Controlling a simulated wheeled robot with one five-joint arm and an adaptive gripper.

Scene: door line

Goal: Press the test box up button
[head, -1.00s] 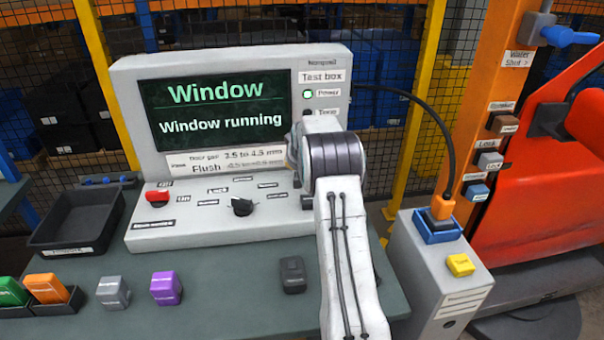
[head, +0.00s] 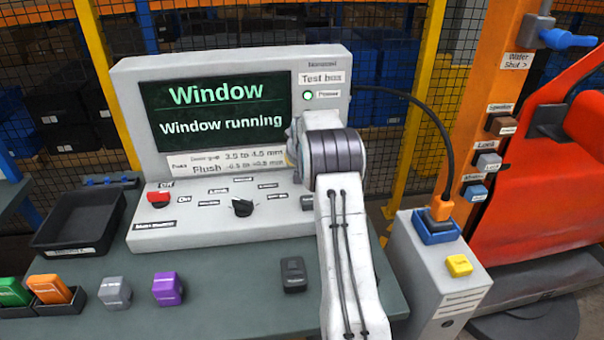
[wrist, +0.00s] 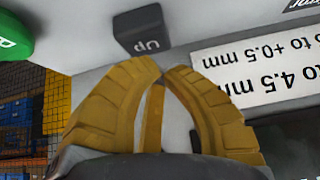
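The test box (head: 123,90) stands on the bench, its screen (head: 215,112) reading "Window" and "Window running". In the wrist view, which is upside down, the dark grey up button (wrist: 143,36) is marked "UP" on the pale panel. My gripper (wrist: 163,72) has its yellow fingers drawn together, tips almost meeting, with nothing seen between them. The tips appear close to the button's edge; I cannot tell whether they touch it. In the head view my arm hides the gripper and part of the panel.
A red switch (head: 158,198) and a black knob (head: 242,207) are on the test box's sloped panel. A green button (wrist: 12,38) shows beside the up button. A black cable (head: 425,108) runs right to a grey cabinet (head: 425,275). Several coloured blocks lie in front.

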